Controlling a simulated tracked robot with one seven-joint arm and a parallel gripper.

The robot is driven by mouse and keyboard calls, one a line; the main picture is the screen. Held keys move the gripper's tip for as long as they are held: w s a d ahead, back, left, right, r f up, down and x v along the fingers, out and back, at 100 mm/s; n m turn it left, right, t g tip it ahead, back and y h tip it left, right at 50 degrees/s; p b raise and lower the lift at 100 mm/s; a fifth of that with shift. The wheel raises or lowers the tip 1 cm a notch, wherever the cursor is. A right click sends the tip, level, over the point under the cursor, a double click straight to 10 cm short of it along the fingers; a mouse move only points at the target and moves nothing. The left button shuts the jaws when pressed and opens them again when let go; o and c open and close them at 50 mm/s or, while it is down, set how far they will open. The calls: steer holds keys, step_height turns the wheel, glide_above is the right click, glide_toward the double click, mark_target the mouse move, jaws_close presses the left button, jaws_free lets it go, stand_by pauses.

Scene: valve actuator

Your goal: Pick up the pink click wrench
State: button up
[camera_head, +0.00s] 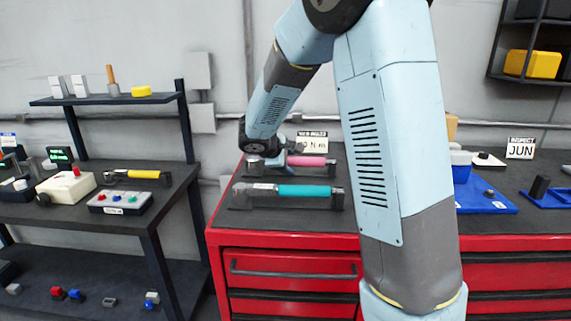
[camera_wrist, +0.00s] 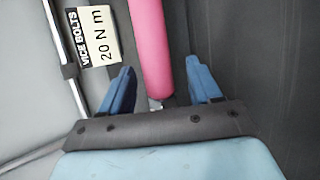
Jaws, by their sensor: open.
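The pink click wrench (camera_head: 307,161) lies across the back of the red cabinet's dark top, behind a teal-handled wrench (camera_head: 304,191). My gripper (camera_head: 283,162) is at the left end of the pink handle in the head view, where it hides part of the wrench. In the wrist view the pink handle (camera_wrist: 151,45) runs between the two blue fingers of my gripper (camera_wrist: 163,68). The fingers are open, with a gap on each side of the handle. The wrench's lower end is hidden by the gripper body in that view.
A "VICE BOLTS 20 N m" card (camera_wrist: 97,37) stands close beside the pink wrench. The teal wrench rests on a dark holder in front. A blue tray (camera_head: 488,200) is to the right. A dark shelf unit (camera_head: 150,212) with tools stands left, across a gap.

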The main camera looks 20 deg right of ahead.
jaws_close()
stand_by(0.6)
